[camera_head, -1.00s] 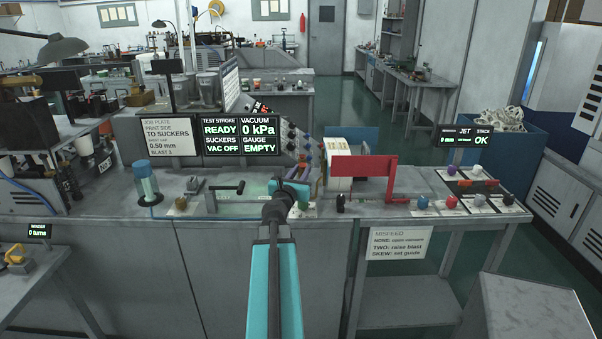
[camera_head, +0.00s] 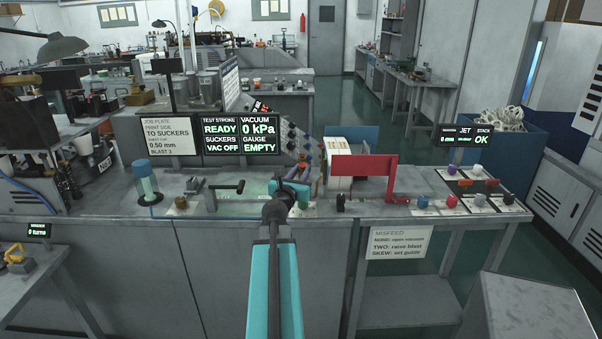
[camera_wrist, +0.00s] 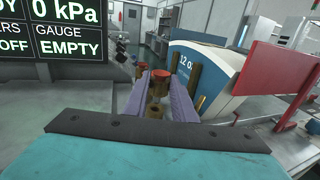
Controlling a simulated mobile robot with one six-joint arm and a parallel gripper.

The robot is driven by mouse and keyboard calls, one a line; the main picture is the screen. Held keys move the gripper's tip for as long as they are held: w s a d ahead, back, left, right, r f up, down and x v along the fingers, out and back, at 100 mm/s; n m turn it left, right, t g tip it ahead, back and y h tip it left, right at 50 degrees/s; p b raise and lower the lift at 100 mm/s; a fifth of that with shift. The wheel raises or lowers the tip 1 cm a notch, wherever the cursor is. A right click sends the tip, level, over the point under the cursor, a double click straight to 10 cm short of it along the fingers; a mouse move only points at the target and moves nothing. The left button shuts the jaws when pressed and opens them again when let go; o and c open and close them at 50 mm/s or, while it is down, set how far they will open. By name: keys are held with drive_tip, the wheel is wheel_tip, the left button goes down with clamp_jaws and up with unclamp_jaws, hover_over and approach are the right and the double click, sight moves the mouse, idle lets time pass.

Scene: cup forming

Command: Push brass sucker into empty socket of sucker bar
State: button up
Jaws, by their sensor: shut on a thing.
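My gripper (camera_wrist: 160,86) has its two pale purple fingers pointing forward in the wrist view. It is shut on a brass piece with a red top (camera_wrist: 157,91), which I take to be the brass sucker. More small red tops show just beyond it, and brass posts (camera_wrist: 197,76) stand right of the fingers. The sucker bar and its empty socket cannot be told apart clearly here. In the head view my gripper (camera_head: 304,168) is above the bench, left of the white paper stack, and what it holds is too small to make out.
Dark displays (camera_head: 240,135) stand behind on the left, reading vacuum 0 kPa and gauge EMPTY. Coloured knobs lie on the bench (camera_head: 405,211) at right.

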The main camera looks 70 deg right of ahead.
drive_tip(key=shift+f+b, duration=1.4)
drive_tip(key=shift+f, duration=0.15)
drive_tip(key=o, duration=1.1)
drive_tip(key=shift+a, duration=0.15)
